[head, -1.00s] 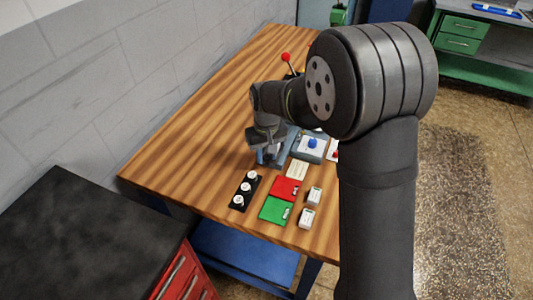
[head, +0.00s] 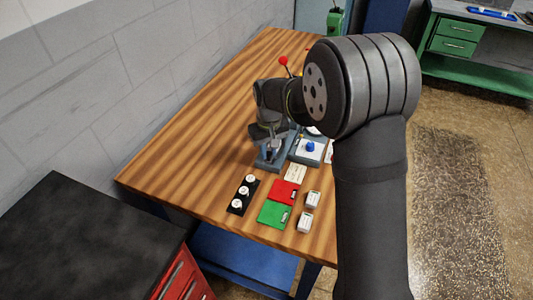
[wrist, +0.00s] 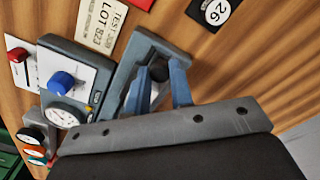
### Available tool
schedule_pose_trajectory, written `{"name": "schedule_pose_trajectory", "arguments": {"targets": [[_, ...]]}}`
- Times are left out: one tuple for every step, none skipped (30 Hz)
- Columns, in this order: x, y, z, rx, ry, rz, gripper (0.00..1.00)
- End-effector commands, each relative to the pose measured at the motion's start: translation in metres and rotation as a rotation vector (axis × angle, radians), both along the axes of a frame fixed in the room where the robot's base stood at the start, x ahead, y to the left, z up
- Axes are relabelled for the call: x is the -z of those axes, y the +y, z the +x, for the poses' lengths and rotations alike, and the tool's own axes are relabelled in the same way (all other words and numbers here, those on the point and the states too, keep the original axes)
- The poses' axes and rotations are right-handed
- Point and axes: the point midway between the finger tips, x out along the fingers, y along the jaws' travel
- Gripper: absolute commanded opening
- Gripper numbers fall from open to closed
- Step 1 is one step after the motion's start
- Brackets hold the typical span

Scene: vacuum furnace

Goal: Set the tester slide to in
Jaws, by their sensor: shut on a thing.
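The tester slide is a blue-grey channel-shaped body (head: 266,163) on the wooden bench, just left of a gauge box. In the wrist view its raised grey rim (wrist: 126,72) surrounds a slot, and a small dark knob (wrist: 159,73) shows there. My gripper (head: 272,148) is over the slide, pointing down. In the wrist view its two blue fingers (wrist: 166,84) are shut on the dark knob, one on each side. The fingers and wrist hide part of the slide, and I cannot read any position marking on it.
The gauge box with a blue knob (head: 309,147) stands close beside the slide. A red-ball lever (head: 284,61) stands behind. Bench at left is clear.

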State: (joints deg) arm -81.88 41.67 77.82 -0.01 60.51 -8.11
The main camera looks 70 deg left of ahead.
Motion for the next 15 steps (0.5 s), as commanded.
{"name": "schedule_pose_trajectory", "arguments": {"targets": [[0.0, 0.0, -0.0004, 0.0, 0.0, 0.001, 0.0], [0.0, -0.0001, -0.0004, 0.0, 0.0, 0.0, 0.0], [0.0, -0.0001, -0.0004, 0.0, 0.0, 0.0, 0.0], [0.0, -0.0001, -0.0004, 0.0, 0.0, 0.0, 0.23], [0.0, -0.0002, -0.0004, 0.0, 0.0, 0.0, 0.28], [0.0, -0.0002, -0.0005, 0.0, 0.0, 0.0, 0.29], [0.0, -0.0002, -0.0005, 0.0, 0.0, 0.0, 0.29], [0.0, -0.0003, -0.0005, 0.0, 0.0, 0.0, 0.29], [0.0, -0.0003, -0.0005, 0.0, 0.0, 0.0, 0.29], [0.0, -0.0003, -0.0005, 0.0, 0.0, 0.0, 0.29], [0.0, -0.0003, -0.0005, 0.0, 0.0, 0.0, 0.29], [-0.0001, -0.0004, -0.0005, 0.0, 0.0, 0.0, 0.29], [-0.0004, -0.0003, -0.0004, 0.0, 0.0, 0.0, 0.29], [-0.001, -0.0003, -0.0004, 0.0, 0.0, 0.0, 0.29], [-0.0028, -0.0001, -0.0004, 0.0, 0.0, 0.001, 0.29]]}}
